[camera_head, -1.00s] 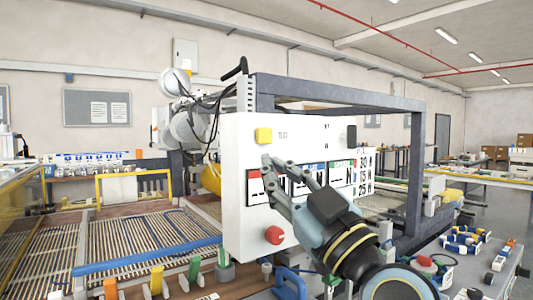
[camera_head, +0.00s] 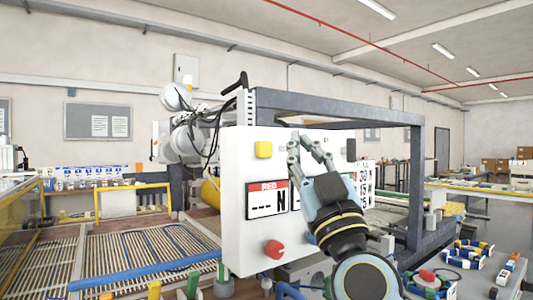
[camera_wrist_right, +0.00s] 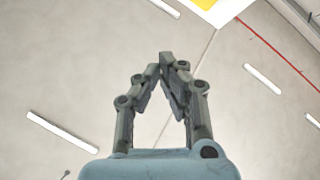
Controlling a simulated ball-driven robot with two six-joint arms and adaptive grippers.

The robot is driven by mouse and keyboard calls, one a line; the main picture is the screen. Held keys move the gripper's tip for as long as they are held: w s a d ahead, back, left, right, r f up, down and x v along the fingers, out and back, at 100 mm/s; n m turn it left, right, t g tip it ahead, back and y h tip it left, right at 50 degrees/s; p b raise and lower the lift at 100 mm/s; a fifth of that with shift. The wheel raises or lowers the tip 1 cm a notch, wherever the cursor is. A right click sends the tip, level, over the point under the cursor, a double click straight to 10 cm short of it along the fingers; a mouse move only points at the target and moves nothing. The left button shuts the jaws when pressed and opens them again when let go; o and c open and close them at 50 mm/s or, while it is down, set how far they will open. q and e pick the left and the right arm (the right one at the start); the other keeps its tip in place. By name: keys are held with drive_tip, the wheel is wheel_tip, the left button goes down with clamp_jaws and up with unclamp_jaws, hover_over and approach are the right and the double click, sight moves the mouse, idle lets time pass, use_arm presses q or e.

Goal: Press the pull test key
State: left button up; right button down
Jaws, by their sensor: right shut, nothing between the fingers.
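The white control panel (camera_head: 240,200) stands in front of the grey frame. It has a yellow square key (camera_head: 263,149) at its upper left, a dark key (camera_head: 351,150) at its upper right and a red knob (camera_head: 273,249) low down. I cannot read which one is the pull test key. My right gripper (camera_head: 305,138) is shut and empty, pointing up before the panel's top edge, between the yellow and dark keys. It hides part of the panel's middle and displays. In the wrist view its fingertips (camera_wrist_right: 167,60) meet against the ceiling. My left gripper is not in view.
The grey frame (camera_head: 340,106) rises behind the panel. A slatted conveyor bed (camera_head: 150,248) lies at left, with a blue bar (camera_head: 145,273) along its near side. Small coloured parts (camera_head: 468,253) lie at right. A yellow patch in white (camera_wrist_right: 205,4) tops the wrist view.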

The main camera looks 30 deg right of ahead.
sight(271, 148)
drive_tip(key=shift+w+a+b, duration=0.15)
drive_tip(key=shift+w+b, duration=0.2)
drive_tip(key=shift+w, duration=1.35)
drive_tip(key=shift+w+a+b, duration=0.15)
drive_tip(key=shift+w+b, duration=0.2)
drive_tip(key=shift+w, duration=1.3)
drive_tip(key=shift+w, duration=0.4)
drive_tip(key=shift+w+a, duration=0.1)
drive_tip(key=shift+w, duration=0.45)
drive_tip(key=shift+s+p, duration=0.65)
drive_tip(key=shift+s, duration=0.35)
